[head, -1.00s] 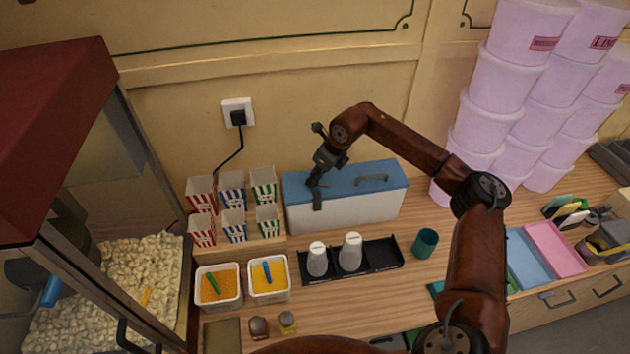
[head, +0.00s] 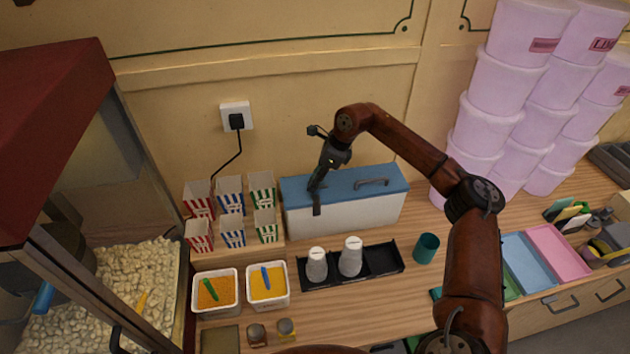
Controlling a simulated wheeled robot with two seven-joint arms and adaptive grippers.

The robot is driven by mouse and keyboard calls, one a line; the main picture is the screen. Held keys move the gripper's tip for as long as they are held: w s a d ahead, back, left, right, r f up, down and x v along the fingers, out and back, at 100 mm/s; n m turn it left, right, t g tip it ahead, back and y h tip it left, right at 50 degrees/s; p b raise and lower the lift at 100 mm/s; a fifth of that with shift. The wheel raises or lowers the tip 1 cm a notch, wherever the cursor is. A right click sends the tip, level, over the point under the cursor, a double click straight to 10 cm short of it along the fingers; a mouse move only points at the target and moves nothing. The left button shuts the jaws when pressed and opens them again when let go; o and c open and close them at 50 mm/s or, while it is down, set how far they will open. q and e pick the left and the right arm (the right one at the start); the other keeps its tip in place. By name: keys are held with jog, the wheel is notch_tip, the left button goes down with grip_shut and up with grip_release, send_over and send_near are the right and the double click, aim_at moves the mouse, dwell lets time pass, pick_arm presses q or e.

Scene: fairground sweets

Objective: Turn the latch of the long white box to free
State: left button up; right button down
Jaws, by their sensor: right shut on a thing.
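The lid lies closed on the box. My left gripper is not in view.
Pink tubs (head: 484,122) are stacked at the right.

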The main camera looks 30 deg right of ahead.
jog(key=c, duration=1.6)
grip_release()
jog(key=shift+r, duration=0.1)
jog(key=shift+v, duration=3.9)
jog(key=shift+w+r, duration=0.1)
